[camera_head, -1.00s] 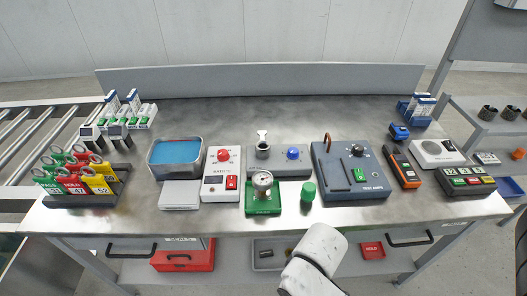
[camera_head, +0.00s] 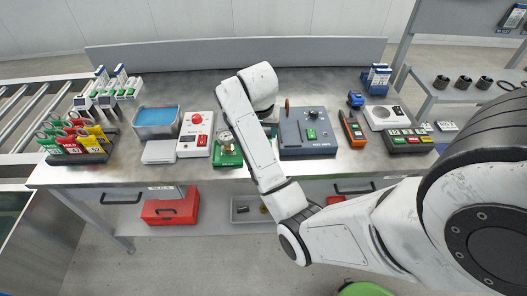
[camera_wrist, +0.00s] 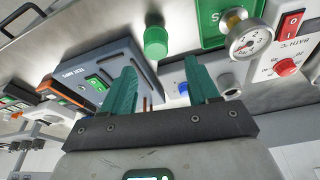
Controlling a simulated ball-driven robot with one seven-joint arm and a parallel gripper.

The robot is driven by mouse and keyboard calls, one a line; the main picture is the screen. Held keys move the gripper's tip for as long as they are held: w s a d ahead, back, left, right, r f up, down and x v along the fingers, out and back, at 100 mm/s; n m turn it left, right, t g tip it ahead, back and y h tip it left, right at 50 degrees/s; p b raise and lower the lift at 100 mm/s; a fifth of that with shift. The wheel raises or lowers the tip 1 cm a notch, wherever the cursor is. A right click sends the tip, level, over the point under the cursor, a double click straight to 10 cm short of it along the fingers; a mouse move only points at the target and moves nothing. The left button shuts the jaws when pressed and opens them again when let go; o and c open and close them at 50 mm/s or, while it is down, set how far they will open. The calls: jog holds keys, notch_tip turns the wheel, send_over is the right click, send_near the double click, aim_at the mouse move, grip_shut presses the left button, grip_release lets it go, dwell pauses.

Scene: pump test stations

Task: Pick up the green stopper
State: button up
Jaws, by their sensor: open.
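The green stopper (camera_wrist: 156,42) is a small ridged green cylinder on the metal bench, seen in the wrist view. It sits beyond my gripper (camera_wrist: 160,78), roughly in line with the gap between the two fingers. My gripper's teal fingers are apart with nothing between them, and they do not touch the stopper. In the head view my white arm reaches over the bench and hides both the stopper and my gripper.
Close to the stopper are a pressure gauge on a green base (camera_wrist: 247,40) and the dark blue test unit (camera_head: 308,132). A grey box with a blue knob and a white bath controller (camera_head: 196,137) stand nearby. Labelled tags (camera_head: 75,145) stand at the left of the bench.

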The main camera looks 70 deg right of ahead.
jog(key=x, duration=0.2)
jog(key=d+x, duration=0.1)
jog(key=x, duration=0.2)
jog(key=shift+s+r, duration=0.1)
jog(key=shift+r, duration=0.05)
jog(key=shift+a+p+x, duration=0.2)
jog(key=shift+p+x, duration=0.3)
jog(key=shift+x, duration=2.1)
jog(key=shift+s, duration=0.15)
jog(key=shift+c, duration=0.4)
jog(key=c, duration=0.7)
jog(key=shift+c, duration=0.2)
